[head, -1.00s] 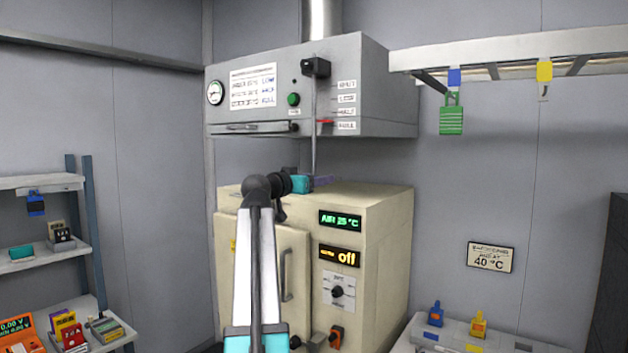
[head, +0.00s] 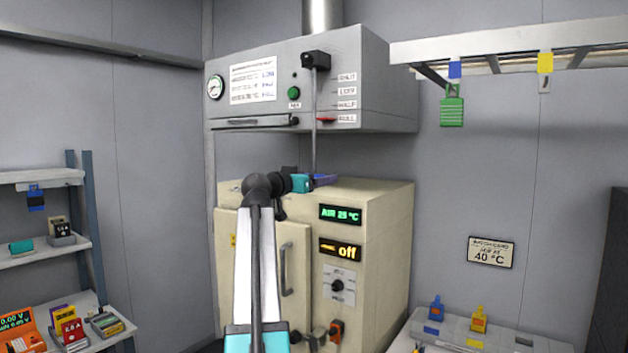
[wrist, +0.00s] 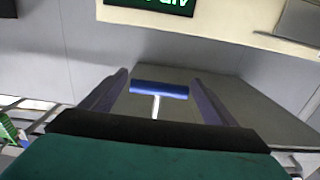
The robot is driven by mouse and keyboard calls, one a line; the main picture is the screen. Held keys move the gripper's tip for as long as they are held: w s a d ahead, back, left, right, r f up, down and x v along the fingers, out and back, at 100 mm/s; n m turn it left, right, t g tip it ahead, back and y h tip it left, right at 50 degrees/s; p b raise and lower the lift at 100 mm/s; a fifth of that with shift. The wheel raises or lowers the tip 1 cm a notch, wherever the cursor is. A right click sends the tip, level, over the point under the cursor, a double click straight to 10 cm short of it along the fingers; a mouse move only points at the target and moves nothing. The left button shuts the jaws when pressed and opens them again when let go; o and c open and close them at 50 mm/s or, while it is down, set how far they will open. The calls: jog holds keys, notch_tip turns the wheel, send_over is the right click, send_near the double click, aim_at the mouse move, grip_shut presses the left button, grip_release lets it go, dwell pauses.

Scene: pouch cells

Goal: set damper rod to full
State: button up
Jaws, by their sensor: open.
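The damper rod (head: 314,120) hangs from a black bracket on the front of the grey hood. Its red pointer (head: 327,119) is level with the lowest label, which reads like FULL (head: 346,118). The rod's blue crossbar handle (wrist: 159,89) with a pale stem shows in the wrist view. My gripper (head: 324,181) is at the rod's lower end, above the cream oven. In the wrist view its purple fingers (wrist: 160,92) are open, one on each side of the handle, with gaps visible between.
The oven (head: 385,235) stands just below my gripper, with displays reading AIR 25 °C and off. The hood (head: 390,95) overhangs from above.

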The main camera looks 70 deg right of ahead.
jog(key=b+v, duration=0.3)
jog(key=v, duration=1)
jog(key=shift+a, duration=0.4)
jog(key=shift+w, duration=0.1)
